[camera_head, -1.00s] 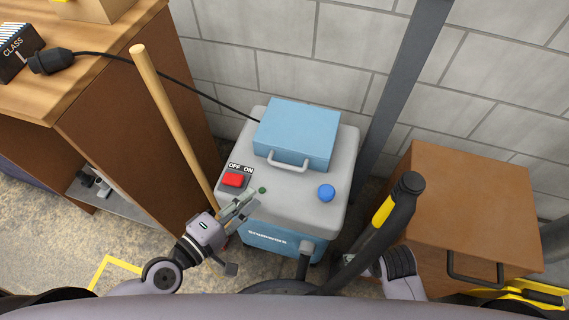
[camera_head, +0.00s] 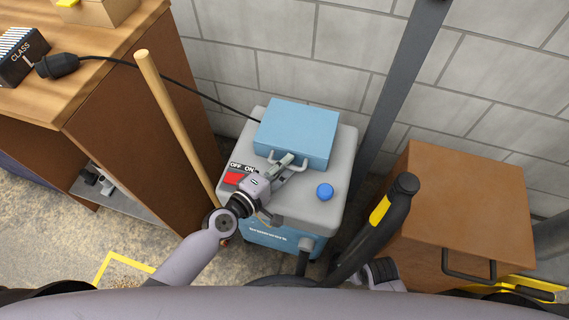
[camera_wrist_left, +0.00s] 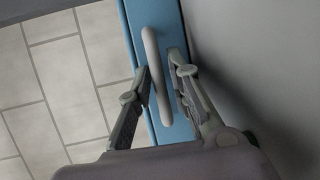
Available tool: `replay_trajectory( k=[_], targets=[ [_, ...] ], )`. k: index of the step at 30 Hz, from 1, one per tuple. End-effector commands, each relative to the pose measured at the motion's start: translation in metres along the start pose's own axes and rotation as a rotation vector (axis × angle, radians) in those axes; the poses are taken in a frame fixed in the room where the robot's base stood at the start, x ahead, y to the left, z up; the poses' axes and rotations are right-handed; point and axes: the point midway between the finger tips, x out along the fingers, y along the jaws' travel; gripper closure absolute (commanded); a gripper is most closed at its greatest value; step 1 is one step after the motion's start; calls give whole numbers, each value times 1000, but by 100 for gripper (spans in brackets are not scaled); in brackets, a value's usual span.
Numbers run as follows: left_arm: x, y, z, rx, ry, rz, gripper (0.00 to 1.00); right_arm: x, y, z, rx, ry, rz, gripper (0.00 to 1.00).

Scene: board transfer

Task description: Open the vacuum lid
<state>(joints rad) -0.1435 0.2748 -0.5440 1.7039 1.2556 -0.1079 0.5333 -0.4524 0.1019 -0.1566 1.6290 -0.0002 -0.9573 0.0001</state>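The vacuum lid (camera_head: 305,125) is a blue box-like cover, shut on the top of the grey vacuum body (camera_head: 342,165). Its pale handle (camera_head: 272,158) is on the lid's front face. My left gripper (camera_head: 291,164) reaches over the vacuum's top to this handle and hides part of it. In the left wrist view, the handle (camera_wrist_left: 152,62) runs between the two spread fingers of the gripper (camera_wrist_left: 160,72), in front of the blue lid (camera_wrist_left: 170,18). A gap shows beside the handle; whether either finger touches it is unclear.
A red switch (camera_head: 234,179) and a blue knob (camera_head: 325,192) sit on the vacuum's top. A wooden pole (camera_head: 175,122) and a wooden desk (camera_head: 95,70) stand at left. A black hose (camera_head: 385,220) rises at right, before a brown cabinet (camera_head: 470,195).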

Motion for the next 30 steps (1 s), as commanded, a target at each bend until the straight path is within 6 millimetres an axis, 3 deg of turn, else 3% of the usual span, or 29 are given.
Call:
replay_trajectory(
  k=[3, 12, 30],
  targets=[
    [0, 0, 0, 0, 0, 0, 82, 0, 0, 0, 0, 0, 0, 44],
    [0, 0, 0, 0, 0, 0, 100, 0, 0, 0, 0, 0, 0, 44],
    [-1, 0, 0, -1, 0, -1, 100, 0, 0, 0, 0, -1, 0, 44]
  ],
)
